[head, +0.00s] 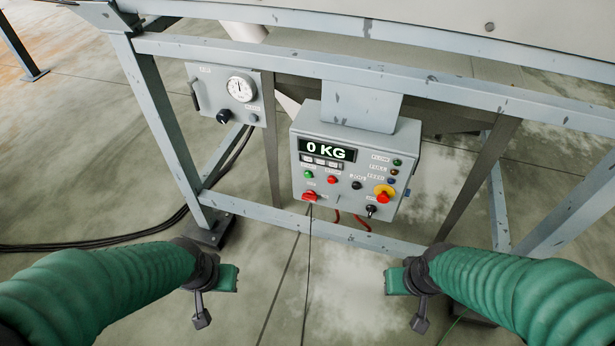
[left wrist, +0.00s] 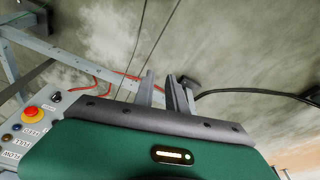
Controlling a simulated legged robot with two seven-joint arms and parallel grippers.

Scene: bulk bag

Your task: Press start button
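The grey control box (head: 345,165) hangs on the frame, and its display (head: 327,149) reads 0 KG. A green button (head: 309,174) sits at its left below the display; its label is too small to read. A red button (head: 332,180) is to its right. My left gripper (head: 202,318) is below and left of the box, apart from it. In the left wrist view its two grey fingers (left wrist: 165,92) stand apart with nothing between them. My right gripper (head: 419,322) is below and right of the box, touching nothing; its fingers are too small to judge.
A yellow-and-red emergency stop (head: 384,193), a red switch (head: 311,196) and a black knob (head: 371,210) are also on the box. A gauge panel (head: 231,97) hangs to the left. A blue-grey crossbar (head: 270,219) runs below the box. Floor between my arms is clear.

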